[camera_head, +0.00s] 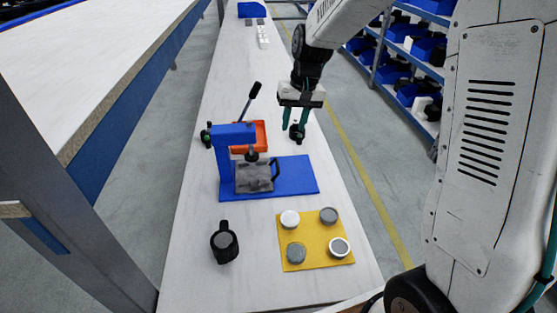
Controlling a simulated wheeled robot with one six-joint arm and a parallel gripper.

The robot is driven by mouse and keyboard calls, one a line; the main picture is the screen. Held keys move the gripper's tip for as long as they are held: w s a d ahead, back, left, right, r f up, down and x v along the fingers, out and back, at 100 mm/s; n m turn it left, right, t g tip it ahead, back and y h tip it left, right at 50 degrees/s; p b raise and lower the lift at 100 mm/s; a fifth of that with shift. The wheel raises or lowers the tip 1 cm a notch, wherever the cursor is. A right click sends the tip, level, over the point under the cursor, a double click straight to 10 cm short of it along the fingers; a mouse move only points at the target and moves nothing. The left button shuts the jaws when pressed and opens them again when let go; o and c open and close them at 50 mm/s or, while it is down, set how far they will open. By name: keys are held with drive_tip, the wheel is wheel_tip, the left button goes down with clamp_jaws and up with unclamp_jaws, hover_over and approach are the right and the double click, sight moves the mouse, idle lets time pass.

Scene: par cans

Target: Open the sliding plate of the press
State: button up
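The blue press (225,150) stands on a blue base plate (297,176) on the white table, with a black lever (250,100) tilted up at its back. The grey sliding plate (252,178) sits under the press head, with a dark handle (275,172) on its right side. My gripper (295,128) hangs above the table behind and to the right of the press, pointing down. Its two green fingers are apart, with a small dark object (297,134) at or behind their tips. I see no contact with the sliding plate or its handle.
A yellow mat (316,259) with several round white and grey pieces lies in front of the press. A dark mug-like holder (224,243) stands to its left. An orange bin (261,132) sits behind the press. A blue bin (252,10) is at the far end.

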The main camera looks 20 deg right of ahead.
drive_tip(key=shift+m, duration=0.4)
drive_tip(key=w+f, duration=0.3)
drive_tip(key=f, duration=0.4)
drive_tip(key=w+a+f, duration=0.1)
drive_tip(key=w+f, duration=0.2)
drive_tip(key=f, duration=0.4)
drive_tip(key=w+f, duration=0.3)
drive_tip(key=f, duration=0.3)
drive_tip(key=shift+a+f, duration=0.2)
drive_tip(key=shift+f, duration=0.2)
clamp_jaws()
